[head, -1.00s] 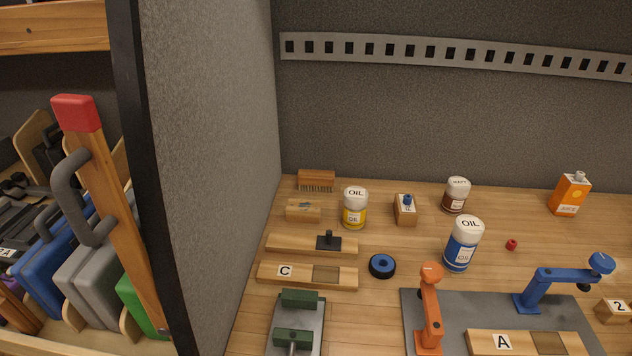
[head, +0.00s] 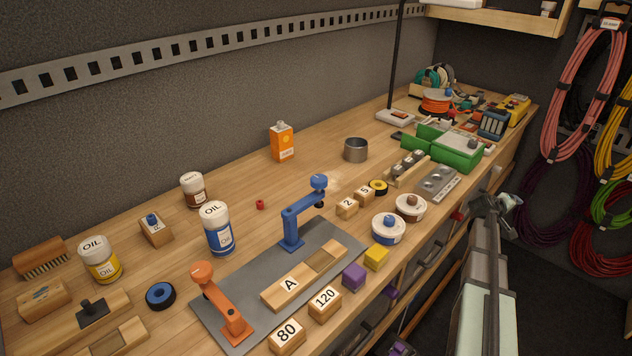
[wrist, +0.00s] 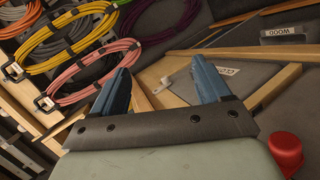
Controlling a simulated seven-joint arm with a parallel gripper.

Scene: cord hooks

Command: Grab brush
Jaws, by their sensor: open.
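A wooden brush (head: 41,257) with short bristles along its lower side lies at the far left of the bench, against the back wall, in the head view. My gripper (wrist: 165,78) shows in the wrist view with its two blue fingers apart and nothing between them. In the head view my arm is at the lower right, past the bench's front edge, far from the brush. The brush is not in the wrist view.
Coiled cords (wrist: 92,67) hang near my gripper. The bench middle holds a grey plate (head: 212,300) with clamps.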

